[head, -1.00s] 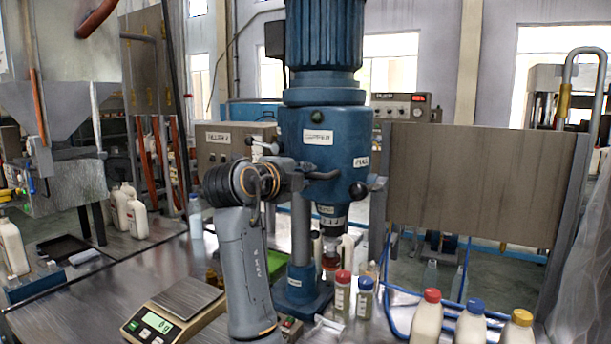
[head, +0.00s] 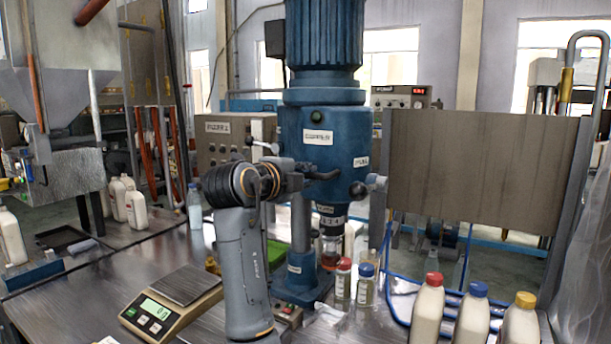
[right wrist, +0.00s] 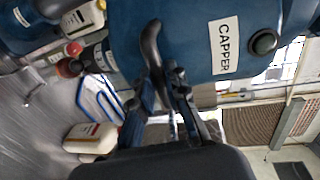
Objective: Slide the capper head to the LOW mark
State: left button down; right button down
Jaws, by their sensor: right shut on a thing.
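The capper head (head: 300,155) is a blue block labelled CAPPER on a grey column (head: 300,225), with a ribbed blue motor (head: 323,45) on top. It fills the upper right wrist view (right wrist: 190,30). My right gripper (head: 316,174) is at its front, shut on a dark curved handle, which shows in the right wrist view (right wrist: 150,45). The dark chuck (head: 328,225) hangs under the head, just above or touching an orange-brown item (head: 330,245). A small label (head: 294,268) on the column's lower part is too small to read. My left gripper is not in view.
A scale (head: 172,300) stands left of my right forearm. A red-capped bottle (head: 343,285) and a blue-capped bottle (head: 366,290) stand right of the column base. White jugs (head: 428,310) stand at the front right. A brown panel (head: 480,170) rises behind them.

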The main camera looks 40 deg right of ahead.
jog(key=shift+f+b, duration=0.35)
dwell(0.8)
jog(key=c, duration=1)
grip_release()
jog(key=shift+r, duration=0.1)
jog(key=v, duration=0.9)
jog(key=shift+b, duration=0.4)
